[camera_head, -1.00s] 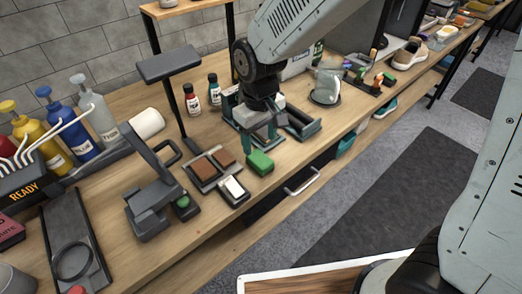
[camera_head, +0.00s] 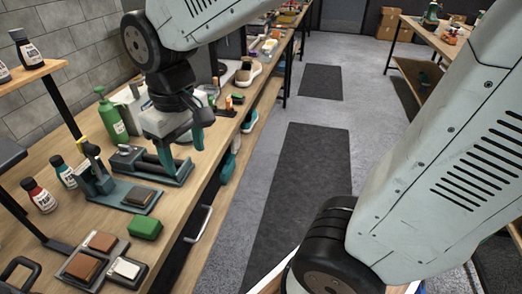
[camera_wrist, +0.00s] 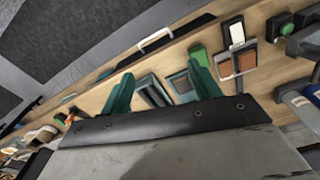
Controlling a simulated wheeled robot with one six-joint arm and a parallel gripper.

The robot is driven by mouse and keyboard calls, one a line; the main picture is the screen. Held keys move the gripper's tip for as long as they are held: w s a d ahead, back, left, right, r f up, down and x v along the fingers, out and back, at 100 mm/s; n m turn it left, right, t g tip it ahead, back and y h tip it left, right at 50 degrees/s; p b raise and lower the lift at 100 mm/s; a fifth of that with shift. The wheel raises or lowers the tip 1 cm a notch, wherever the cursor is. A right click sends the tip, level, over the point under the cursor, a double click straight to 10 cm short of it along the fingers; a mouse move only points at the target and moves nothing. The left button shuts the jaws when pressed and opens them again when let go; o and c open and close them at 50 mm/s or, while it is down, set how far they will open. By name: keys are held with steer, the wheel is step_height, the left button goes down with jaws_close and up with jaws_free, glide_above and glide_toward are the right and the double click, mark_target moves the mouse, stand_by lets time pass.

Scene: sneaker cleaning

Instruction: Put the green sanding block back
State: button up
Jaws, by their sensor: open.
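The green sanding block (camera_head: 144,227) lies on the wooden bench near its front edge, beside a dark tray (camera_head: 73,273) that holds brown and white blocks. In the wrist view the green block (camera_wrist: 198,55) is mostly hidden behind a finger. My gripper (camera_head: 182,152) is open and empty, apart from the block and above the bench on its far side. Its two teal fingers also spread in the wrist view (camera_wrist: 161,72).
Small bottles (camera_head: 40,196) and a green spray bottle (camera_head: 110,118) stand towards the wall. A grey-teal rack (camera_head: 165,172) lies beneath my gripper. A shoe (camera_head: 247,73) stands farther along the bench. A drawer handle (camera_head: 198,224) juts from the front. The floor alongside is clear.

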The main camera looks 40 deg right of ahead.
steer(key=s+d+r+m, duration=0.2)
steer(key=s+d+m, duration=0.1)
steer(key=s+d, duration=0.6)
steer(key=s, duration=0.3)
steer(key=shift+s+r+m+t, duration=0.2)
steer(key=shift+s+m+t, duration=0.1)
steer(key=shift+s, duration=0.05)
